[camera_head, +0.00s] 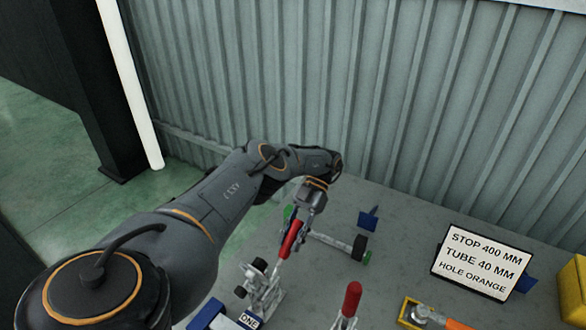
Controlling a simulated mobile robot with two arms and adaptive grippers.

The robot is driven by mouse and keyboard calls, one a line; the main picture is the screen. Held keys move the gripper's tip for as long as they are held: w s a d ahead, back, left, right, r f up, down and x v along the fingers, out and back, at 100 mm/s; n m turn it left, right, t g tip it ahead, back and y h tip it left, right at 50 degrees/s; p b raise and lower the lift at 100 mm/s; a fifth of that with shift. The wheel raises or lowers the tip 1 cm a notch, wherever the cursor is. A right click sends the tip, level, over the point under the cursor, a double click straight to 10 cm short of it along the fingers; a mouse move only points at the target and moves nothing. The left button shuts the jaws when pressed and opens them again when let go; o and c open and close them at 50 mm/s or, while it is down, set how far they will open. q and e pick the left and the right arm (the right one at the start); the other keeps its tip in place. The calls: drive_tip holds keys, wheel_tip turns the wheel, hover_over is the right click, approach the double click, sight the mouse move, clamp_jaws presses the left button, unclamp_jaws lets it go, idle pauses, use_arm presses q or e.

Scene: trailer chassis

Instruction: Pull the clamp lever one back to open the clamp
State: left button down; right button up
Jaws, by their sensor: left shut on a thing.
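The lever of clamp one has a red handle (288,243) and slants up and to the right from the metal clamp (263,290). A small label reading "ONE" (249,319) is in front of that clamp. My left gripper (297,218) reaches down from above, shut on the upper part of the red handle. The fingers partly hide the handle's top. My right gripper is not in view.
A second red-handled lever (350,300) stands to the right at the bottom edge. A grey tube (332,242) lies behind the clamp. A corrugated wall (380,100) bounds the back.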

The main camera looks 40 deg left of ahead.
use_arm(q)
drive_tip(key=shift+f, duration=0.15)
drive_tip(key=c, duration=1.1)
unclamp_jaws()
drive_tip(key=shift+o, duration=0.2)
drive_tip(key=shift+r, duration=5)
